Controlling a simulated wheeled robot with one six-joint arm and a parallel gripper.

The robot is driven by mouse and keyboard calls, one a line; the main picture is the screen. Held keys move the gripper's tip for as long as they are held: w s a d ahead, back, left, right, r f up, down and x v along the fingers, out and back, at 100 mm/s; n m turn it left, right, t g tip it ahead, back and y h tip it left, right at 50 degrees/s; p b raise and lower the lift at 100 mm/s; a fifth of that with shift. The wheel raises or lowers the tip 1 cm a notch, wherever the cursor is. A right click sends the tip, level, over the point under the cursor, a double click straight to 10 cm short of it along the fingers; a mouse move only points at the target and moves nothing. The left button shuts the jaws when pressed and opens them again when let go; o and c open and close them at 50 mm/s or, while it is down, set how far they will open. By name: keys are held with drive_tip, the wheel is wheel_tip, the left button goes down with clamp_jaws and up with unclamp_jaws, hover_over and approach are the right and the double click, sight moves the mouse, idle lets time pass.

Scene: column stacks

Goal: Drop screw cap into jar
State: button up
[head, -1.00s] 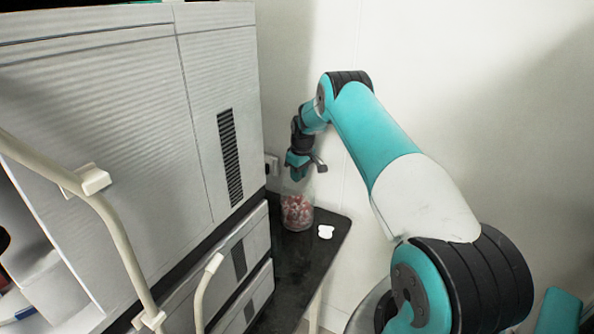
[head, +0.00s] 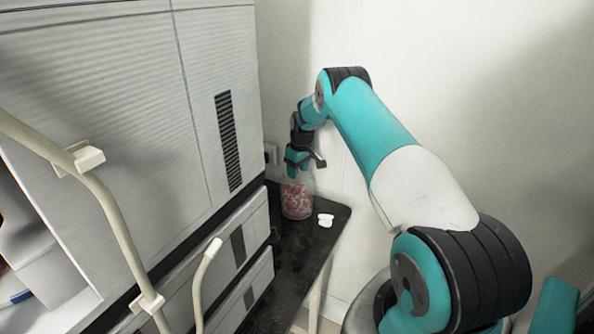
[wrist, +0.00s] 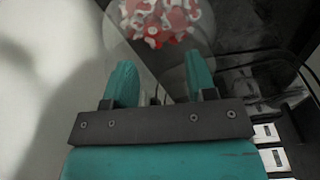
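The clear jar (head: 297,203), holding red and white pieces, stands on the dark table top near its back left. In the wrist view the jar (wrist: 165,18) shows at the top, beyond the fingertips, with its contents in sight. My gripper (head: 297,174) is over the jar's top in the head view. In the wrist view my gripper (wrist: 160,70) has its two teal fingers apart, and I see nothing held between them.
A large white cabinet with a vent (head: 228,140) and drawers (head: 238,255) stands close on the left. Pale curved rails (head: 110,215) are in front of it. A plain wall (head: 450,80) is behind. The dark table (head: 300,258) is narrow, with some bare surface towards me.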

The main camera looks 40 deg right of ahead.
idle(0.4)
wheel_tip(320, 180, up, 7)
drive_tip(key=p, duration=0.3)
idle(0.5)
